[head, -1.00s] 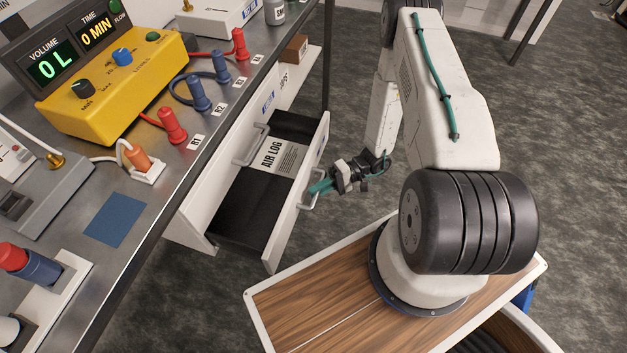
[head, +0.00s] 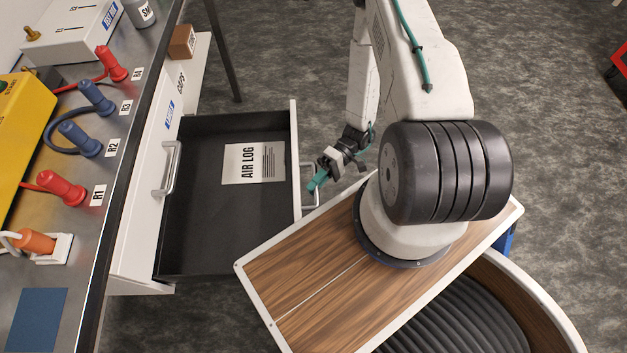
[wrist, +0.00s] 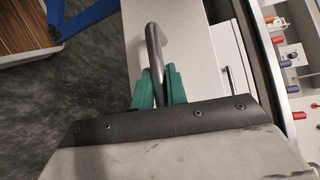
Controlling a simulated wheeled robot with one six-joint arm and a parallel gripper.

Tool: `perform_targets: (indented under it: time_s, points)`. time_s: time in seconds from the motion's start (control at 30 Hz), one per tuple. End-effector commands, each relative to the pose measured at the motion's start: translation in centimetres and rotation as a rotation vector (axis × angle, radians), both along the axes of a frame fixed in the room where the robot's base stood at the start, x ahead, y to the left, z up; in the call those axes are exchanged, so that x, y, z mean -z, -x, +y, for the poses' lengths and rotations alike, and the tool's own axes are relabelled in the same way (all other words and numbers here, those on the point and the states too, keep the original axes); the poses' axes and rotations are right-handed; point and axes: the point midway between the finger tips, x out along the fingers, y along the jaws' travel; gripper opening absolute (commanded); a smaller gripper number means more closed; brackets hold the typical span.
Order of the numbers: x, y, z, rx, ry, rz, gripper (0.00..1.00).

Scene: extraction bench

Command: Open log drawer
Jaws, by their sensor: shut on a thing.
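The log drawer (head: 225,225) is pulled out from the white bench front, and its dark inside shows. A white card marked AIR LOG (head: 254,163) lies flat on the drawer floor. My gripper (head: 318,182) is at the drawer's outer face, with its teal fingers at the front handle (head: 309,186). In the wrist view, the teal fingers of my gripper (wrist: 158,88) sit on both sides of the grey bar handle (wrist: 155,50) and are shut on it. Part of the handle is hidden between the fingers.
Another handle (head: 171,168) is on the white bench front behind the drawer. Red and blue plugs, including a red one (head: 62,188), stand on the bench top. A brown block (head: 183,42) sits on the CAPS ledge. Grey floor is clear beyond the drawer.

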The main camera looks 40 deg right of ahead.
Motion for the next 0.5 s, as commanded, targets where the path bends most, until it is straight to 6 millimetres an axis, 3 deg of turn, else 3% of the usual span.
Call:
perform_targets:
  time_s: [0.3,0.33,0.4,0.5]
  points:
    - [-0.01,0.3,0.14,-0.006,-0.002,0.004,0.0]
    - [-0.01,0.3,0.13,-0.005,-0.002,0.003,0.2]
    - [-0.01,0.25,0.11,-0.004,-0.002,0.003,0.36]
    - [0.0,0.19,0.06,-0.003,-0.002,0.003,0.36]
